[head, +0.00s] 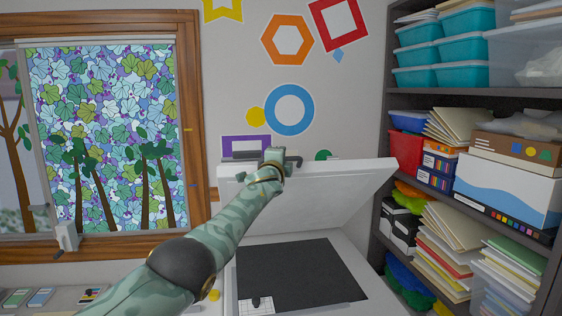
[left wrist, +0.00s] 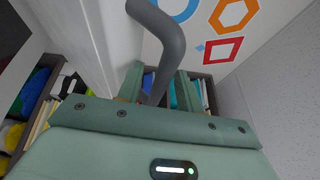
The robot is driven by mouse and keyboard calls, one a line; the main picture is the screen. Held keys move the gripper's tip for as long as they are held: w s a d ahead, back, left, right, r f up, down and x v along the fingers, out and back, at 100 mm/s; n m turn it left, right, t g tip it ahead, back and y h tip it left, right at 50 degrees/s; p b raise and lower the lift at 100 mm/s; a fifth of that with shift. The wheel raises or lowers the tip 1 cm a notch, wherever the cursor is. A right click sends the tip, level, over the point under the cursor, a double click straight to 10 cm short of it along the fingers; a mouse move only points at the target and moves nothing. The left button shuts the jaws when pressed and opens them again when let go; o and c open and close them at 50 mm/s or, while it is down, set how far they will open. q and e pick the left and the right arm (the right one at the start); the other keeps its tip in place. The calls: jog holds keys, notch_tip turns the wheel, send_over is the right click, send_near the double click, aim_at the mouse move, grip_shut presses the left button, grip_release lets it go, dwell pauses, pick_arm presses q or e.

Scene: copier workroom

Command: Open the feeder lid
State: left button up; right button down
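The white feeder lid (head: 335,190) stands raised and tilted up at the back of the copier in the head view. Below it the dark flat scanning bed (head: 300,272) lies uncovered. My left arm reaches up across the picture, and my left gripper (head: 273,158) is at the lid's upper edge. In the left wrist view a grey curved handle (left wrist: 168,40) runs down between the two green fingers of my left gripper (left wrist: 160,80). Gaps show beside the handle, so the fingers look open around it. Any contact is unclear. My right gripper is not in view.
A dark shelf unit (head: 450,92) with teal bins, boxes and paper stacks stands close on the right. A window (head: 105,130) with a leaf pattern is on the left. Small cards (head: 40,297) lie on the counter at lower left.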

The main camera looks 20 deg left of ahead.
pick_arm(q)
jog(key=shift+s+d+p, duration=0.15)
jog(key=shift+d+p, duration=0.05)
jog(key=shift+p, duration=0.35)
jog(key=s+d+f+p, duration=0.1)
jog(key=s+d, duration=0.1)
jog(key=s, duration=1.3)
jog(key=shift+s+f+p, duration=0.15)
jog(key=shift+s+p, duration=0.2)
jog(key=shift+s, duration=0.05)
jog(key=shift+d+f, duration=0.1)
